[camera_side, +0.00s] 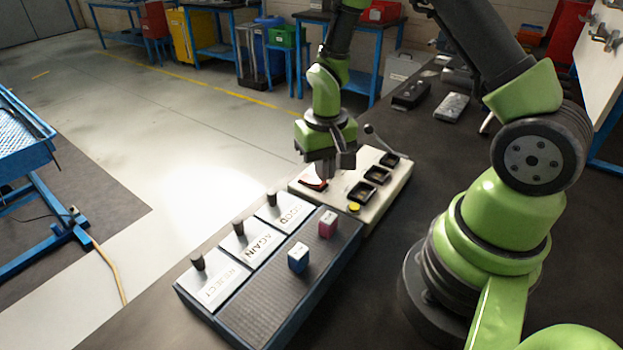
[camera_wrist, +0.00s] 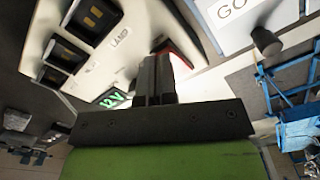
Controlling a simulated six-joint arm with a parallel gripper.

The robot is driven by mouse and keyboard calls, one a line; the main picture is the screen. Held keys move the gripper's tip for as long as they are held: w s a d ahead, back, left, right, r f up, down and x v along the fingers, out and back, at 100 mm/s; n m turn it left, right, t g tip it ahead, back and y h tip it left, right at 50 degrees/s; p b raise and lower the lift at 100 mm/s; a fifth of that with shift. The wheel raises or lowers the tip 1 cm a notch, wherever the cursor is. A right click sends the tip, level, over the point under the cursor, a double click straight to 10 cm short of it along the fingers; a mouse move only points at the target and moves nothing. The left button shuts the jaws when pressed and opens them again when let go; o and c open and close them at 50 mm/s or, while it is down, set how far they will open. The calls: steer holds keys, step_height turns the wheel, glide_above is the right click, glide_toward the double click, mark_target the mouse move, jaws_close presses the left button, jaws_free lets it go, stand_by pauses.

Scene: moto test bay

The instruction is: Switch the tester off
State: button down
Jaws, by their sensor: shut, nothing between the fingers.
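The tester is a cream box (camera_side: 340,200) on the dark bench, with several black sockets (camera_side: 377,174), a yellow button (camera_side: 354,207) and a lever (camera_side: 372,133). Its red switch (camera_side: 313,184) is at the left end of its top. My gripper (camera_side: 325,172) is shut and empty, pointing down just above or at the switch; I cannot tell whether it touches. In the wrist view the shut fingers (camera_wrist: 154,72) partly hide the red switch (camera_wrist: 181,60), which has a bright face beside them. A green lit display (camera_wrist: 112,99) shows on the tester, seemingly reading 12V.
In front of the tester stands a tray unit (camera_side: 270,300) with three labelled lids with black knobs. A blue block (camera_side: 298,257) and a pink block (camera_side: 327,224) sit on its ribbed surface. Dark devices (camera_side: 411,95) lie on the bench behind.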

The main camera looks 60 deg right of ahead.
steer(key=shift+f, duration=0.75)
stand_by(0.5)
step_height(320, 180, up, 7)
stand_by(0.7)
step_height(320, 180, up, 13)
steer(key=t, duration=0.4)
glide_above(324, 189)
steer(key=s+a, duration=0.4)
steer(key=s+a+r+n+t+y, duration=0.2)
steer(key=s+a+r+t, duration=0.1)
steer(key=s, duration=0.6)
step_height(324, 189, up, 3)
steer(key=shift+s+a+f, duration=0.2)
steer(key=shift+a, duration=0.3)
steer(key=shift+w, duration=0.1)
